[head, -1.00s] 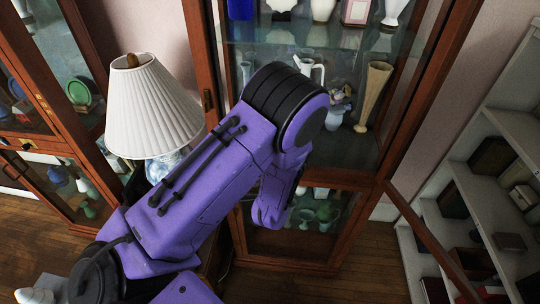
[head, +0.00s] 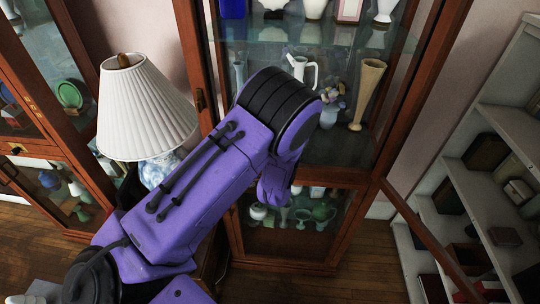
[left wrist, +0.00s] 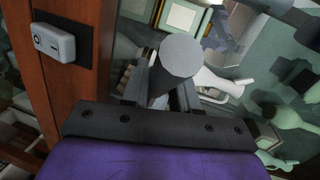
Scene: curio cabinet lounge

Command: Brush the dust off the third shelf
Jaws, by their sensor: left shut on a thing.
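The curio cabinet (head: 192,75) stands ahead with its shelves in view. A glass shelf (head: 345,36) carries a blue vase and several pale pieces along its rear. Below it a white pitcher (head: 303,70), a small bird-like figurine (head: 333,103) and a tall tan vase (head: 368,90) stand on a lower level. I cannot tell which one is the third shelf, and no dust is discernible. My forearm hides this gripper in the head view.
A white-shaded lamp (head: 145,110) stands close left of my arm. An open door frame (head: 425,235) juts out at the right, before a pale bookcase (head: 460,190). Green and white pieces (head: 320,212) fill the lower cabinet. A lock (left wrist: 53,43) shows close by in the wrist view.

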